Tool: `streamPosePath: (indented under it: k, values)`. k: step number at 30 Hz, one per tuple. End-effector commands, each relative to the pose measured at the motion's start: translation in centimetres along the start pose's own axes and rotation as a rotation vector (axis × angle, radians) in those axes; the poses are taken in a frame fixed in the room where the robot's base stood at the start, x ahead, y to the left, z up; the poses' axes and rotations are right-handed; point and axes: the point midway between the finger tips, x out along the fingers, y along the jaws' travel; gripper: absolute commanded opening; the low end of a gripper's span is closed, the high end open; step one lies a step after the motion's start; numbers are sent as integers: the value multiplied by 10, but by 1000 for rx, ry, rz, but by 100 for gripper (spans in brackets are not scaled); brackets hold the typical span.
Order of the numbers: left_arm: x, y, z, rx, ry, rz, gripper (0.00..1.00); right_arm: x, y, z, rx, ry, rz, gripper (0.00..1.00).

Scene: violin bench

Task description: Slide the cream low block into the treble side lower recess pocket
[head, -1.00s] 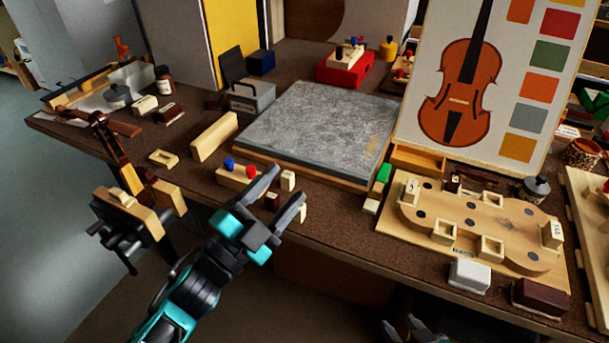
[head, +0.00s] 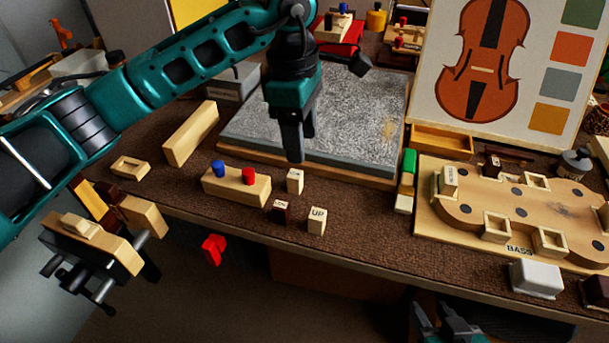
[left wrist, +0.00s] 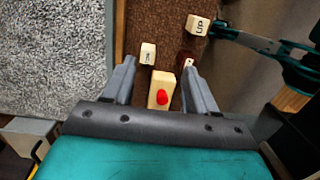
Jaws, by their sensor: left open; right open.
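The cream low block (head: 295,181) stands on the brown bench mat, just in front of the grey slab; it also shows in the left wrist view (left wrist: 148,53). My left gripper (head: 301,148) is open and empty, pointing down above and behind this block. In the left wrist view the block lies between the finger lines, beyond the tips. The form board (head: 428,235) is at the right, marked BASS on its near edge. A framed pocket (head: 537,182) on its far, treble side looks empty. My right gripper (head: 436,318) is open at the bottom edge, partly cut off.
A cream UP block (head: 316,220) and a dark block (head: 281,211) stand close by. A wooden holder (head: 225,188) with blue and red pegs is left of them. A white block (head: 536,278) sits at the front edge.

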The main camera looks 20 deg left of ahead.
Motion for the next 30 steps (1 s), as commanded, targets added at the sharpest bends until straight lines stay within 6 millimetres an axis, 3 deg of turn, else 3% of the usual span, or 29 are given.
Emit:
streamPosePath:
  k: [5, 15, 23, 30]
  values:
    - [-4, 8, -20, -7, 98, 33, 57, 2, 0, 2, 1, 0, -1, 43]
    - [54, 9, -25, -7, 96, 31, 57, 7, 0, 12, 3, -1, 0, 43]
    - [71, 10, -26, -7, 94, 32, 57, 8, -1, 15, 8, -3, 0, 43]
    - [104, 12, -28, -7, 94, 30, 57, 12, 0, 21, 10, -3, 1, 43]
